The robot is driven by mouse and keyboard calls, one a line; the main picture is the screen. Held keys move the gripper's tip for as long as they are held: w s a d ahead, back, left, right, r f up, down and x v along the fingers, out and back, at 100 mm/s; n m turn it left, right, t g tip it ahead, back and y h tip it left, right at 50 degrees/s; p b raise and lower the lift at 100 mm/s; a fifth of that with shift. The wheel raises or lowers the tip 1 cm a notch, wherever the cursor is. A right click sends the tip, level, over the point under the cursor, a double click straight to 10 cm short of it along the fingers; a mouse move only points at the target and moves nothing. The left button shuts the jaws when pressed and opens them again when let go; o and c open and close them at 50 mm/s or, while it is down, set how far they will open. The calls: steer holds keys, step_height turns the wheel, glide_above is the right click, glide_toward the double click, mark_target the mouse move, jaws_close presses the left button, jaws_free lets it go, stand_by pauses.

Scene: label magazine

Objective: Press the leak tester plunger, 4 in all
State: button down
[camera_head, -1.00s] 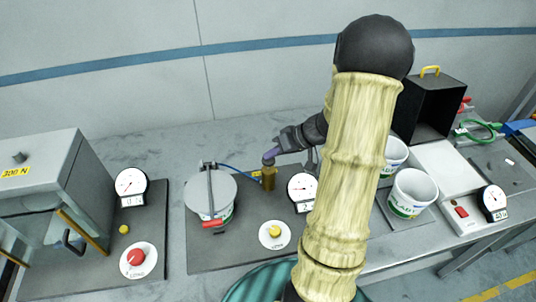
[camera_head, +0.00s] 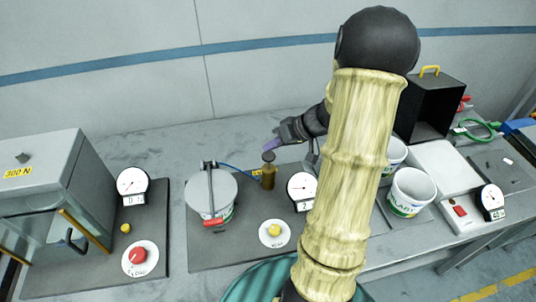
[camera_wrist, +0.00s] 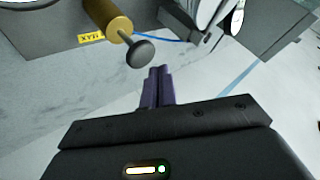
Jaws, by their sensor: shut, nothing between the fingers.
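The leak tester's plunger is a brass cylinder (camera_head: 268,178) with a dark round knob (camera_head: 268,157) standing up on a rod. In the wrist view the knob (camera_wrist: 140,53) and the brass body (camera_wrist: 108,18) show at the upper left. My gripper (camera_head: 268,147) is shut and empty, its purple fingers just above the knob and apart from it. In the wrist view the fingertips (camera_wrist: 158,72) lie a little below and right of the knob. A blue hose (camera_head: 233,172) runs from the plunger to the lidded pot (camera_head: 211,194). A dial gauge (camera_head: 302,187) with a small display stands right of the plunger.
A yellow button (camera_head: 274,230) sits in front on the same plate. At left are a grey 300 N cabinet (camera_head: 40,190), another gauge (camera_head: 132,181) and a red knob (camera_head: 138,255). White tubs (camera_head: 411,192) stand right of my arm.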

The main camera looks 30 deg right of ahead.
mark_target(272, 156)
steer(key=shift+r+p, duration=0.95)
steer(key=shift+r, duration=1.45)
stand_by(0.7)
steer(key=s+a+m+g+h, duration=0.1)
steer(key=s+a+g+h, duration=0.2)
steer(key=s+a+h, duration=0.4)
steer(key=s+a+f, duration=0.1)
steer(key=s+a, duration=0.3)
steer(key=a, duration=0.3)
steer(key=shift+s+a, duration=0.3)
steer(key=shift+a, duration=0.05)
